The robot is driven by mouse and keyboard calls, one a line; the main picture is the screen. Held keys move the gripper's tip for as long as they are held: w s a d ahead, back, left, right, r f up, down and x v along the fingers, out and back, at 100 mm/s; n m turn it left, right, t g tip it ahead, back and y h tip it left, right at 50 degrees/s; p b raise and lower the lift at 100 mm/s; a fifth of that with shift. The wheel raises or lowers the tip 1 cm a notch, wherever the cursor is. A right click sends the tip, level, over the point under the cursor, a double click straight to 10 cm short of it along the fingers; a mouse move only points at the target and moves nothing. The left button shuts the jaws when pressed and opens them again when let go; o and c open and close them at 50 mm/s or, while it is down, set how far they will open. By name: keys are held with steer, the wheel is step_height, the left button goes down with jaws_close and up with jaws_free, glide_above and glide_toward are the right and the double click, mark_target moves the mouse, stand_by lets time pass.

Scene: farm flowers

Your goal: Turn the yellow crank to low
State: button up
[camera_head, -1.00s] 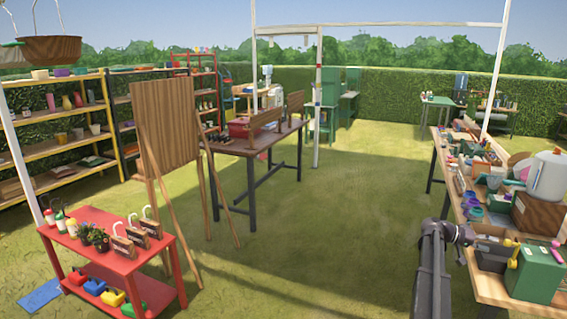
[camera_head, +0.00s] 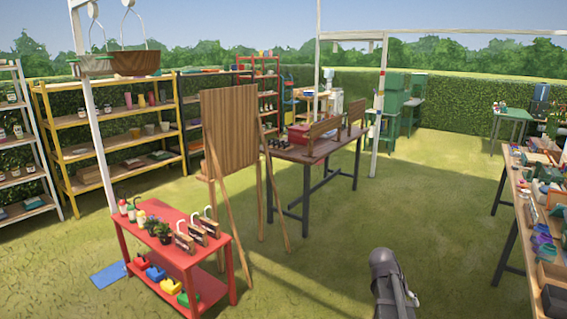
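The yellow crank is not in view now. My dark arm (camera_head: 385,272) rises from the bottom edge, right of centre, over the grass and left of that table. My gripper cannot be made out, so its fingers and anything in them are hidden.
A red table (camera_head: 200,258) with bottles, plants and colored cans stands at lower left. A wooden easel board (camera_head: 230,130) stands behind it, with a long dark-legged table (camera_head: 318,148) beyond. Open grass (camera_head: 440,200) lies between this table and the right-hand one.

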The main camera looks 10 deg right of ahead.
steer(key=s+a+n+y+p, duration=0.1)
steer(key=s+a+n+y, duration=0.1)
steer(key=a, duration=1.1)
steer(key=s+a+r+n+t+y+p, duration=0.1)
steer(key=s+a, duration=0.4)
steer(key=a, duration=0.8)
steer(key=n+y+p, duration=0.1)
steer(key=n+y, duration=0.1)
steer(key=shift+a+r+y, duration=0.15)
steer(key=shift+a+y, duration=0.15)
steer(key=shift+y, duration=0.1)
steer(key=shift+c, duration=0.8)
steer(key=shift+d, duration=0.1)
